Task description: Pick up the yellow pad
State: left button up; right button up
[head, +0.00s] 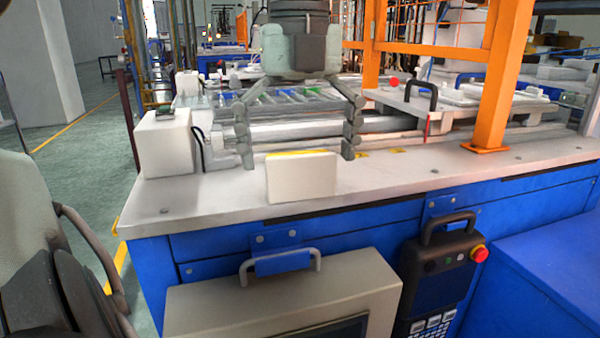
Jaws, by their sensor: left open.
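The yellow pad (301,178) stands upright near the front edge of the light worktop. It is a small block with a pale, whitish front face and a yellow top edge. My left gripper (298,162) hangs above it, pointing down, with its two fingers spread wide and empty. One fingertip is left of the pad and the other right of it, both at about the height of its top edge in the picture. The fingers do not appear to touch the pad; how far they are in depth is hard to tell. My right gripper is not in view.
A white box (166,143) stands on the worktop's left end. Behind the gripper lie metal rollers (375,125). An orange post (503,80) rises at the right, beside a plate with a black handle (420,93). The worktop right of the pad is clear.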

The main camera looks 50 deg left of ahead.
pick_arm(q)
jog(key=shift+c, duration=0.8)
jog(key=c, duration=1)
jog(key=shift+c, duration=0.9)
jog(key=shift+r, duration=0.15)
notch_tip(320, 180, up, 12)
notch_tip(320, 180, up, 6)
jog(key=p, duration=0.1)
send_over(300, 154)
jog(key=shift+w+a, duration=0.15)
jog(key=shift+a, duration=0.05)
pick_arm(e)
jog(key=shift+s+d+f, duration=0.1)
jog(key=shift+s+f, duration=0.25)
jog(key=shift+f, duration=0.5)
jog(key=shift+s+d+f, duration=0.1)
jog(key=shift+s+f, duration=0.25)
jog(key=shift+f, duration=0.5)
